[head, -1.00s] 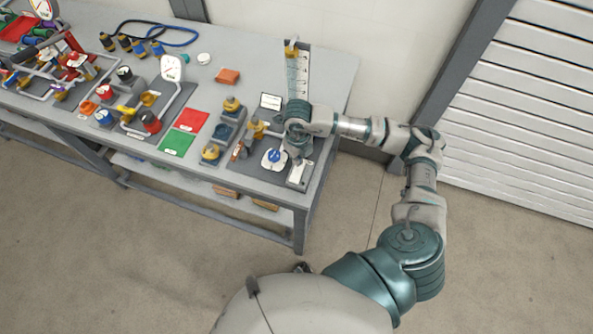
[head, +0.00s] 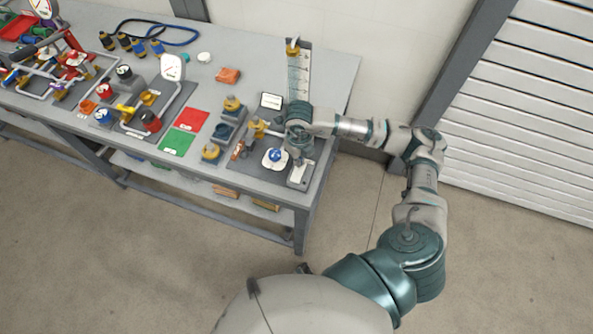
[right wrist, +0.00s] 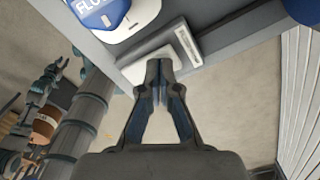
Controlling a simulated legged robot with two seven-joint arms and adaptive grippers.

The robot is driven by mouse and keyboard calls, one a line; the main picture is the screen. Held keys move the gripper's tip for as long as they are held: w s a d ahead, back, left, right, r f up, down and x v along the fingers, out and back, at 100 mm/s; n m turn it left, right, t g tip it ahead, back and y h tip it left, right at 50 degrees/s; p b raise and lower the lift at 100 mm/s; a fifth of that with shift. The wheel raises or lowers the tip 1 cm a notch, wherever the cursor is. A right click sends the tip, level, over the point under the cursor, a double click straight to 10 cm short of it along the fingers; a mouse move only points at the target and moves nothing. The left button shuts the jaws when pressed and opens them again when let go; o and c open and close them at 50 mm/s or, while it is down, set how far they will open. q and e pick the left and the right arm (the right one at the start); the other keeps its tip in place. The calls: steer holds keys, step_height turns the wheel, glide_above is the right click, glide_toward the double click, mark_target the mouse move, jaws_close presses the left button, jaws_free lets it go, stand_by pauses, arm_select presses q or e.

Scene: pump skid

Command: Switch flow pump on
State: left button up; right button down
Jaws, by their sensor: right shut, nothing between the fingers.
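A blue round knob on a white base (head: 275,157) sits at the bench's right end. In the right wrist view, a blue part with partly cut-off white "FLO" lettering (right wrist: 97,10) shows at the top. Beside it, near the bench's front edge, is a pale switch box (head: 299,177); its white face plate (right wrist: 188,46) shows in the wrist view. My right gripper (right wrist: 158,68) is shut and empty, its tips overlapping the lower edge of the box in the picture; contact cannot be told. In the head view the gripper is mostly hidden by my wrist. My left gripper is not in view.
A clear upright gauge tube (head: 299,70) stands behind my right wrist. A small white sign (head: 270,101), yellow-topped valves (head: 232,104), and red (head: 194,119) and green (head: 177,143) mats lie to the left. The floor in front of the bench is clear.

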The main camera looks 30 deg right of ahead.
steer(key=shift+d+f, duration=0.15)
steer(key=shift+f, duration=0.05)
steer(key=shift+d+f+b, duration=0.3)
steer(key=shift+d+f, duration=0.1)
steer(key=shift+d, duration=0.05)
steer(key=shift+a+f, duration=0.2)
steer(key=shift+a, duration=0.25)
steer(key=shift+d, duration=0.1)
steer(key=shift+d+r+p, duration=0.25)
steer(key=shift+r+p, duration=0.4)
steer(key=shift+r, duration=0.65)
steer(key=shift+a+r+p, duration=0.15)
steer(key=shift+r+p, duration=0.3)
steer(key=shift+r, duration=0.3)
steer(key=shift+a+r+p, duration=0.1)
steer(key=shift+r+p, duration=0.35)
steer(key=shift+r, duration=0.3)
steer(key=shift+r+p, duration=0.45)
steer(key=shift+r, duration=0.3)
steer(key=shift+d, duration=0.1)
